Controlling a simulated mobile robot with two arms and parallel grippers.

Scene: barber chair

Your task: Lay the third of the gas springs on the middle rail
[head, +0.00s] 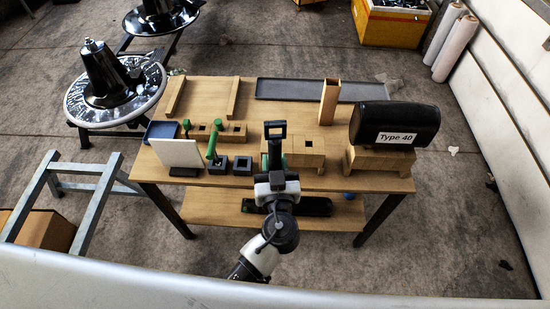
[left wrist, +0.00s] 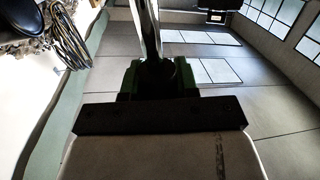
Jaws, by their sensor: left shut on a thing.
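My left gripper (head: 274,160) reaches over the front middle of the wooden table (head: 290,115). In the left wrist view its green-padded fingers (left wrist: 158,80) are shut around the dark body of a gas spring, whose silver rod (left wrist: 147,28) points away. In the head view a dark, square-looped piece (head: 275,130) shows past the fingers; I cannot tell whether it belongs to the spring. Two wooden rails lie apart at the back left, one left (head: 175,97) and one right (head: 233,98). I cannot tell which rail is the middle one. My right gripper is out of view.
Wooden blocks with holes (head: 232,132) and green-handled tools (head: 214,140) stand to the left. A tall wooden box (head: 329,101), a long dark tray (head: 305,90) and a black headrest marked Type 40 (head: 395,122) stand to the right. Bare tabletop lies between the rails.

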